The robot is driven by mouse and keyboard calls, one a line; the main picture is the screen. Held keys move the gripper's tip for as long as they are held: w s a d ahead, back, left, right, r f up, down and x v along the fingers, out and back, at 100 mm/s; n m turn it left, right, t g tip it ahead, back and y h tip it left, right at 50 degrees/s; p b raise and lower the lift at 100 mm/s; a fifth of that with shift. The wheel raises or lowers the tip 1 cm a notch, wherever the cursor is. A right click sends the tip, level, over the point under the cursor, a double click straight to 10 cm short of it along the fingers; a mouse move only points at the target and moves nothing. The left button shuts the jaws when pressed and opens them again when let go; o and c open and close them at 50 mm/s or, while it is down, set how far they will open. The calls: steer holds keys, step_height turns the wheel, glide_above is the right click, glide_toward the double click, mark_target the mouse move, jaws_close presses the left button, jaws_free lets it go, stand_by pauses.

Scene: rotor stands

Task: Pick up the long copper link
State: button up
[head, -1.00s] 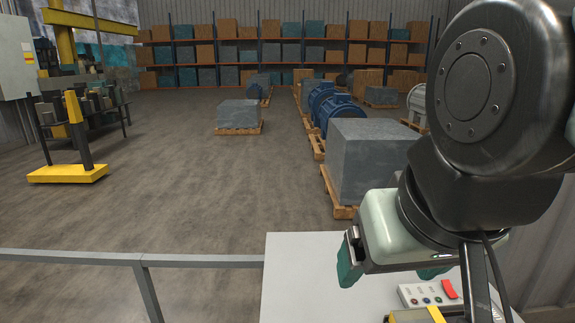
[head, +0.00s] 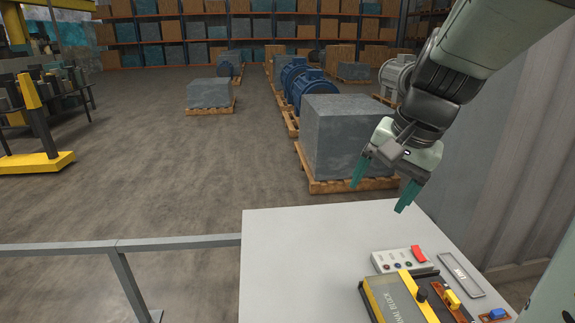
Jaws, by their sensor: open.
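My gripper (head: 381,192) is open and empty, with its two green fingers spread and pointing down above the far right part of the pale table (head: 290,260). Two copper-coloured pieces show at the lower right of the table. One has a yellow grip (head: 453,299) and the other has a blue grip (head: 498,313). The piece with the yellow grip looks longer, but the blue one is partly cut off, so I cannot tell for sure which is the long copper link. Both lie below and to the right of my gripper, well apart from it.
A yellow and dark terminal block (head: 400,297) stands at the table's front. The table's left part is clear. A metal railing (head: 120,246) runs to the left.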

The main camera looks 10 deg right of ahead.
steer(key=w+d+f+m+g, duration=0.1)
steer(key=w+d+f+m, duration=0.4)
steer(key=d+f, duration=0.45)
steer(key=m+g+h, duration=0.2)
steer(key=m, duration=0.4)
glide_above(455, 296)
steer(key=f, duration=2.2)
steer(key=shift+w+d, duration=0.15)
steer(key=shift+w, duration=0.2)
steer(key=shift+s+a+f, duration=0.1)
steer(key=shift+s+f, duration=0.1)
steer(key=shift+f, duration=1.2)
steer(key=shift+s+a+f, duration=0.1)
steer(key=shift+s+f, duration=0.05)
steer(key=shift+f, duration=1.25)
steer(key=c, duration=1.2)
